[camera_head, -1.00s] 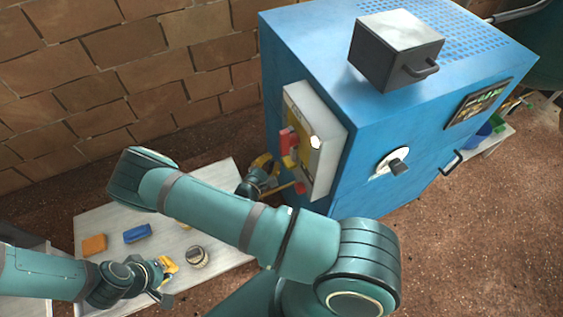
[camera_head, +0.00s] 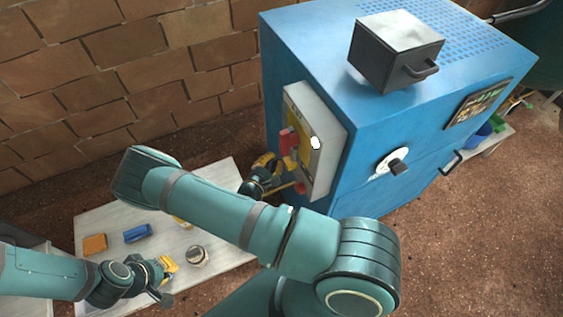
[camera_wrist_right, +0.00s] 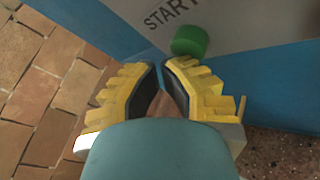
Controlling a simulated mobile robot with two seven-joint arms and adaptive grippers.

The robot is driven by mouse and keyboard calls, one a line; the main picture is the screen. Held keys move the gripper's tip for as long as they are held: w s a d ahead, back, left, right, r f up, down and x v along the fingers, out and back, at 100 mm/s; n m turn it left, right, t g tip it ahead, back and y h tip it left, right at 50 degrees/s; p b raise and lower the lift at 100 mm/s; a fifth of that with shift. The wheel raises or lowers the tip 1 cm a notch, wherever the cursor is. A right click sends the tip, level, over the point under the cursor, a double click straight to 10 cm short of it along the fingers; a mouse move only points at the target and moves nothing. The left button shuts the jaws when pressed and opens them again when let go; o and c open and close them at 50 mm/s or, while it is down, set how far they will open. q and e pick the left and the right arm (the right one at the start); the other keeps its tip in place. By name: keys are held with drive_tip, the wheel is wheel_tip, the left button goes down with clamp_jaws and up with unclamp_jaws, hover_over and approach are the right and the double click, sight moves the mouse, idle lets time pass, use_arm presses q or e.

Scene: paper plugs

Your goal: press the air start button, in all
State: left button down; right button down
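The green button (camera_wrist_right: 188,41) beside the printed word START shows in the right wrist view, on a light grey panel face (camera_wrist_right: 250,20). My right gripper (camera_wrist_right: 158,66) has its yellow fingers converged, tips nearly together and nothing seen between them. The tips are just below and left of the green button and appear apart from it. In the head view, my right gripper (camera_head: 284,173) is beside the lower part of the control box (camera_head: 327,150) on the blue cabinet; the green button is not visible there. My left gripper (camera_head: 166,277) is over the table's front; its opening is unclear.
The blue cabinet (camera_head: 360,180) carries a dark box (camera_head: 397,60) on top and a round knob (camera_head: 398,167) on its front. The pale table (camera_head: 215,185) holds an orange block (camera_head: 95,243), a blue block (camera_head: 137,233) and a round jar (camera_head: 197,256). A brick wall stands behind.

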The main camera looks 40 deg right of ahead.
drive_tip(key=shift+w+a, duration=0.2)
drive_tip(key=shift+a, duration=0.7)
drive_tip(key=shift+a, duration=0.1)
drive_tip(key=a, duration=0.2)
drive_tip(key=w+a, duration=0.1)
drive_tip(key=a, duration=0.1)
drive_tip(key=shift+w+a+b, duration=0.1)
drive_tip(key=shift+a+b, duration=0.25)
drive_tip(key=shift+b, duration=0.05)
idle(0.7)
